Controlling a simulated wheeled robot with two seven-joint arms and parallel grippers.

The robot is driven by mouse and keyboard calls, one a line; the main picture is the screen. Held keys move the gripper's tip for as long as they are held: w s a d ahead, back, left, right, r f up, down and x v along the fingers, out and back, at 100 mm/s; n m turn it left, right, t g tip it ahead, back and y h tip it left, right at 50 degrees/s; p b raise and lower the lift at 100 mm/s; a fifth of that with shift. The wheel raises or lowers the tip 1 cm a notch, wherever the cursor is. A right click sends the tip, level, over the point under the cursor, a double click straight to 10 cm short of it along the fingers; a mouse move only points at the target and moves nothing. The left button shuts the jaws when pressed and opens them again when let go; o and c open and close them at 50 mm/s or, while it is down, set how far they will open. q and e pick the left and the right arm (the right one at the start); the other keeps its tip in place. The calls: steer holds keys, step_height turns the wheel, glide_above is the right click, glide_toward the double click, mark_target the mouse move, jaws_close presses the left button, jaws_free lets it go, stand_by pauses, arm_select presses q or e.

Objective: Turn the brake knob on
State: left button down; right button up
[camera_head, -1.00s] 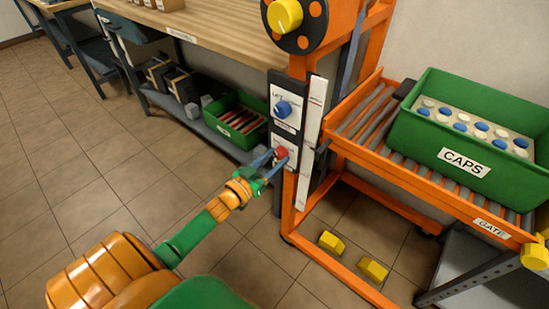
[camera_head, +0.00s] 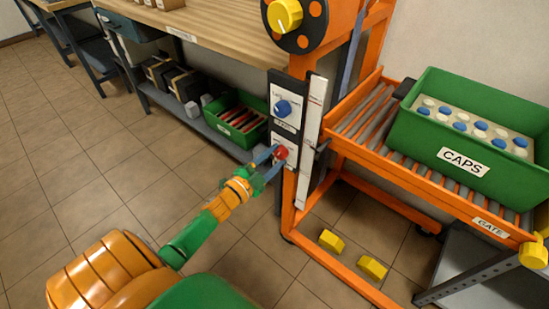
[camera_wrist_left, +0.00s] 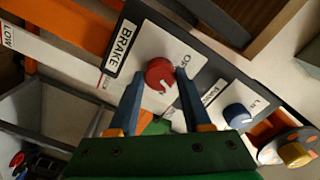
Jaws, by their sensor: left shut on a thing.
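The brake knob (camera_head: 281,152) is small, red and round, on the lower white plate of the control panel on the orange post. In the left wrist view the red knob (camera_wrist_left: 159,72) sits beside a BRAKE label (camera_wrist_left: 123,48), with a pale mark on its lower right edge. My left gripper (camera_head: 271,161) is at the panel, its two blue fingers on either side of the knob and shut on it. The fingers also show in the wrist view (camera_wrist_left: 159,82). Text on the plate is partly hidden by the right finger. My right gripper is not in view.
A blue LIFT knob (camera_head: 284,108) is just above the brake plate. A yellow knob (camera_head: 285,15) is on the orange drum higher up. A green CAPS crate (camera_head: 480,166) stands on the roller conveyor at right. Open floor lies left of my arm.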

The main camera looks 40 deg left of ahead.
arm_select(q)
steer(key=shift+m+b, duration=0.3)
steer(key=shift+m, duration=2)
steer(key=shift+c, duration=1.7)
jaws_free()
steer(key=s, duration=0.7)
steer(key=shift+a+p, duration=0.3)
steer(key=shift+p, duration=0.05)
